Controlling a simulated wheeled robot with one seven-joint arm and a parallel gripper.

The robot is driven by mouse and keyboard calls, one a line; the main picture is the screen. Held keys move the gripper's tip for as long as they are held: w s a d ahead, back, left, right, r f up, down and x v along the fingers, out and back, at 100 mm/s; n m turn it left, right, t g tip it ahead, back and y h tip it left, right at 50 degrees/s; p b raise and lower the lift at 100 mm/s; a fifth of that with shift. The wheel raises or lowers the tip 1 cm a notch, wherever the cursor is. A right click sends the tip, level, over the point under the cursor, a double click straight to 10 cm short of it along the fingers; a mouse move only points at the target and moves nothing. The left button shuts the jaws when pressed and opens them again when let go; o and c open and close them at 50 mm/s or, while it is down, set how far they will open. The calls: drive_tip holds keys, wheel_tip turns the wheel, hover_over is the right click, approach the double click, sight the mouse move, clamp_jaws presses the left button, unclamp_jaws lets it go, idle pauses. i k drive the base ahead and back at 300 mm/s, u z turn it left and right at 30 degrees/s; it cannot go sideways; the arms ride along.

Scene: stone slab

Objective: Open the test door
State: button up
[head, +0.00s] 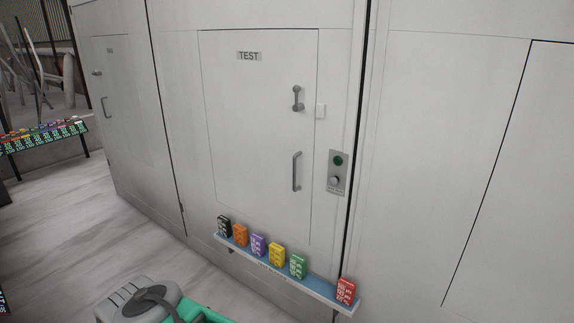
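The test door (250,120) is a flat pale panel in a white cabinet wall, with a "TEST" label (249,56) near its top. It looks shut, its edges flush with the frame. On its right side are a short grey knobbed latch or handle (297,98) above and a longer vertical bar handle (296,171) below. A small white block (320,111) sits just right of the door edge. A grey control plate (338,173) with a green round button and a knob is farther right. My gripper is not in view.
A narrow blue-topped shelf (321,287) with several coloured boxes, the rightmost a red box (346,291), juts out below the door. Another handled door (117,100) is at left. A table of small items (45,132) stands at far left. Grey floor (90,245) is open at lower left.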

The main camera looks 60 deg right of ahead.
sight(262, 149)
drive_tip(key=z, duration=0.35)
drive_tip(key=i, duration=1.1)
drive_tip(key=z, duration=0.55)
